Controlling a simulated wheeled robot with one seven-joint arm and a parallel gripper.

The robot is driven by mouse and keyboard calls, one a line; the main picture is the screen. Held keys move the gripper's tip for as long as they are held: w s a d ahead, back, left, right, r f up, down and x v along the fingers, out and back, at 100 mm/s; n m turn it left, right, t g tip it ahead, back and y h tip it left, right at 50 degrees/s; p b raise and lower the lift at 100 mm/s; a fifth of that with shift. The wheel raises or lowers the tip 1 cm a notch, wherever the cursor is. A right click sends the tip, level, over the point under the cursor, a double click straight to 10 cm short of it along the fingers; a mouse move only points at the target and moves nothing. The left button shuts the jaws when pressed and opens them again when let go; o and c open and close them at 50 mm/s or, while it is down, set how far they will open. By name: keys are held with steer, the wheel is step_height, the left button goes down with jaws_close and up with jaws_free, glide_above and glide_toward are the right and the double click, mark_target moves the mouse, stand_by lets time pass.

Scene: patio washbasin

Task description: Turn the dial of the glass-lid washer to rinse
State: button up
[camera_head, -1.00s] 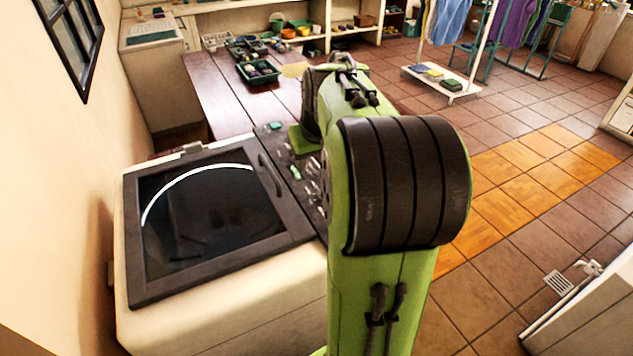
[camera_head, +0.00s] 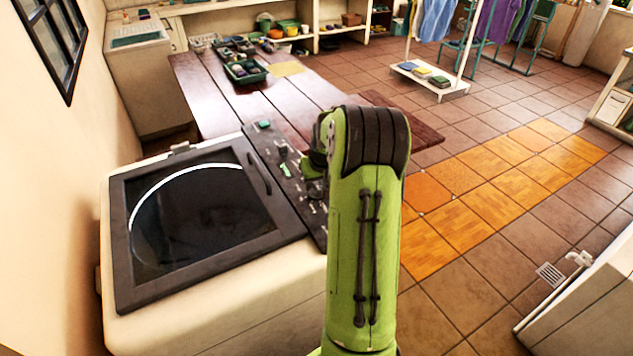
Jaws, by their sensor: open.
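The glass-lid washer (camera_head: 215,300) stands at the left against the wall. Its dark-framed glass lid (camera_head: 195,215) is shut. A dark control panel (camera_head: 272,147) runs along the washer's right side. It carries a teal part (camera_head: 264,124), a bright green part (camera_head: 283,170) and small pale markings, too small to read. I cannot tell which part is the dial or where it points. My green arm rises in front of the panel's right side, and its far end reaches down beside the panel. My gripper's fingers are hidden behind the arm.
A brown wooden table (camera_head: 215,100) stands just behind the washer, with a green tray (camera_head: 245,73) on it. A clothes rack (camera_head: 432,82) stands farther back. The tiled floor (camera_head: 470,285) to the right is open. A white unit (camera_head: 585,320) with a tap stands at the lower right.

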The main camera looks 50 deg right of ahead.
steer(key=shift+w+f, duration=0.1)
steer(key=shift+f, duration=0.1)
jaws_close()
stand_by(0.3)
steer(key=m+h+b, duration=0.1)
steer(key=m, duration=0.2)
steer(key=shift+g, duration=0.4)
steer(key=shift+m+g+h+b, duration=0.2)
steer(key=shift+m+g+h, duration=0.15)
steer(key=shift+m, duration=0.8)
steer(key=shift+m+g+h+b, duration=0.15)
steer(key=shift+m+g+h, duration=0.15)
steer(key=shift+m, duration=0.85)
jaws_free()
